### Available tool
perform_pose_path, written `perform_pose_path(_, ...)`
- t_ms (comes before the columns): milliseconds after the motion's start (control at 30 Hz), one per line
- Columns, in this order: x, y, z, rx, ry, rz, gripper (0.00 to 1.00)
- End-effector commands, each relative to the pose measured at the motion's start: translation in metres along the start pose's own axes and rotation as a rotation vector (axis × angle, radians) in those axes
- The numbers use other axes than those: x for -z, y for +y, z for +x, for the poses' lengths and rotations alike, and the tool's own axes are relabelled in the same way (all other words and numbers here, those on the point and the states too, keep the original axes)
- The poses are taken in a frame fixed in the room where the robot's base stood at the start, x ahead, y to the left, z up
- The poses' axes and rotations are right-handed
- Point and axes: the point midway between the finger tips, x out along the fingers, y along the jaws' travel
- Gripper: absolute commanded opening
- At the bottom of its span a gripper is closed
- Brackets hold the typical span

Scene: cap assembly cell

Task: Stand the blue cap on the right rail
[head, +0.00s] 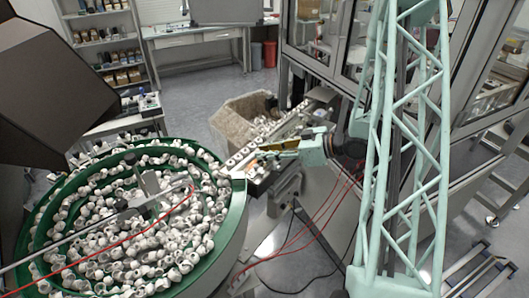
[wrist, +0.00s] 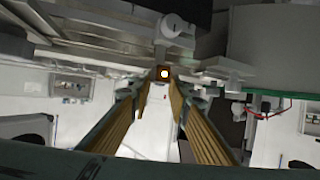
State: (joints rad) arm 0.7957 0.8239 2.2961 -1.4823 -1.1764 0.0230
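I cannot make out a blue cap in either view. In the head view my gripper (head: 262,150) reaches left from the pale green arm, over a narrow rail assembly (head: 283,130) beside the big round feeder. In the wrist view the two tan-lined fingers of my gripper (wrist: 163,86) stand apart with a gap between them, and I see no cap held there. A small dark and orange block with a bright round spot (wrist: 163,73) shows just past the fingertips. White caps (head: 241,156) sit in a row on the rail. Which rail is the right one, I cannot tell.
The green-rimmed round feeder (head: 240,205) full of white caps fills the lower left. A beige bin (head: 236,120) with caps stands behind the rail. A glass-walled cabinet (head: 330,70) is close behind my arm. Red hoses (head: 310,225) hang below the arm.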

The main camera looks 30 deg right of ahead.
Motion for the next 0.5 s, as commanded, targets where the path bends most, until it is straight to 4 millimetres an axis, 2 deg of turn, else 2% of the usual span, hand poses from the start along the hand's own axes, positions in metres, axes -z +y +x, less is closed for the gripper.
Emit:
perform_pose_path(367, -0.0058, 0.0000, 0.0024, 0.000, 0.000, 0.000, 0.15)
perform_pose_path(400, -0.0055, 0.0001, 0.0023, 0.000, 0.000, 0.000, 0.21)
perform_pose_path(500, -0.0054, 0.0001, 0.0022, 0.000, 0.000, 0.000, 0.30)
